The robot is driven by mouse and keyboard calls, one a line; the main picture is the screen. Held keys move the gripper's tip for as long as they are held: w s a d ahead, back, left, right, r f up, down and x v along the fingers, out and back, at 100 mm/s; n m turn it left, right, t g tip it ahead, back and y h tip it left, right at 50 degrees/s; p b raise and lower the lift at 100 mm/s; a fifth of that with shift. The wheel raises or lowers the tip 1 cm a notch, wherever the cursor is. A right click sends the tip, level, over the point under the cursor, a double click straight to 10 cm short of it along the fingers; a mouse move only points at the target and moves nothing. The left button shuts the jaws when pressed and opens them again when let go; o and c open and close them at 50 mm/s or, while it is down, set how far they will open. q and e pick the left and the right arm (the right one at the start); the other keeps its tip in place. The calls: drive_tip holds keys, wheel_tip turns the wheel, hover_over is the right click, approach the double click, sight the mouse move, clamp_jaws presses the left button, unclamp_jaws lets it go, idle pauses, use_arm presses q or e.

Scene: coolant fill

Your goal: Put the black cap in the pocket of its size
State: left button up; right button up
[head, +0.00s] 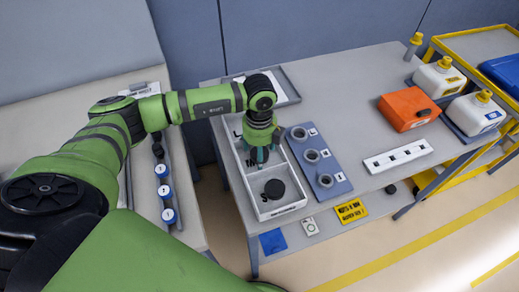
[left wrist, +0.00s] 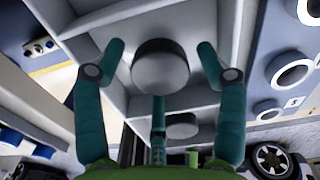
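The black cap (head: 274,188) lies in the near pocket of the white tray (head: 285,211), by the letter S. The tray has a row of pockets; L and M letters show partly behind my gripper. My left gripper (head: 259,155) points down over the tray, just behind the cap. In the left wrist view, its teal fingers (left wrist: 160,62) are spread, with a dark round cap (left wrist: 160,72) between them and gaps on both sides. A second round dark piece (left wrist: 181,127) shows behind the middle finger in another compartment; its pocket is unclear. My right gripper is not in view.
A blue-grey plate with several grey necks (head: 312,155) stands right of the tray. Farther right are a white strip (head: 397,157), an orange canister (head: 407,113) and white canisters (head: 440,78). A left table holds blue round pieces (head: 164,191).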

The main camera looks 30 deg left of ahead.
use_arm(q)
drive_tip(key=shift+r, duration=0.5)
wheel_tip(320, 180, up, 11)
drive_tip(key=b, duration=0.3)
drive_tip(key=shift+r, duration=0.15)
